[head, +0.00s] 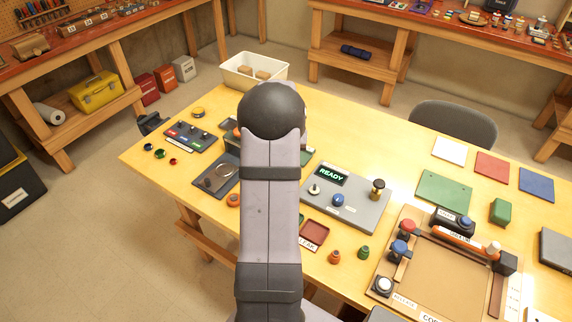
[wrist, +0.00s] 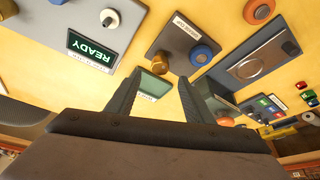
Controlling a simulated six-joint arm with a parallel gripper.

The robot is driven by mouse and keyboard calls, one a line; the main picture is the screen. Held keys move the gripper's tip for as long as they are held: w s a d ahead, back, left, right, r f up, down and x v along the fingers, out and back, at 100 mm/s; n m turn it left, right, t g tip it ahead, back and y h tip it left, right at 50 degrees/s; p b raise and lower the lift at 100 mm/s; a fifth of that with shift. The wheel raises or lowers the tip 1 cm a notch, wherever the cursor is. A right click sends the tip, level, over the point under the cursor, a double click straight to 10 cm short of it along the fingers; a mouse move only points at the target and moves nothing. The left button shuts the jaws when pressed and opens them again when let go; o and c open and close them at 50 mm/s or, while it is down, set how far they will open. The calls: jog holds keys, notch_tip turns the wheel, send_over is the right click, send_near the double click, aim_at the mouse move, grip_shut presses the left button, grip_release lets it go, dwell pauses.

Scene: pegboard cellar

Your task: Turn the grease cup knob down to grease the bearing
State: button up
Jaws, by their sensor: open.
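The brass knob looks like the grease cup knob, but I cannot be sure. My gripper (wrist: 161,76) is open, with its fingertips just short of the brass knob in the picture and nothing between them. I cannot tell the depth gap. In the head view my arm hides the gripper and most of this plate.
A grey panel (head: 355,212) with a lit READY display (head: 331,174) stands right of my arm. A dark plate with a round dish (head: 217,177) and a button panel (head: 190,137) lie left. A white bin (head: 254,72) is behind. The yellow table is bare at the middle back.

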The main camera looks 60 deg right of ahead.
jog(key=shift+f, duration=0.1)
jog(key=shift+p+x, duration=1.4)
jog(key=shift+x, duration=2.2)
jog(key=c, duration=1)
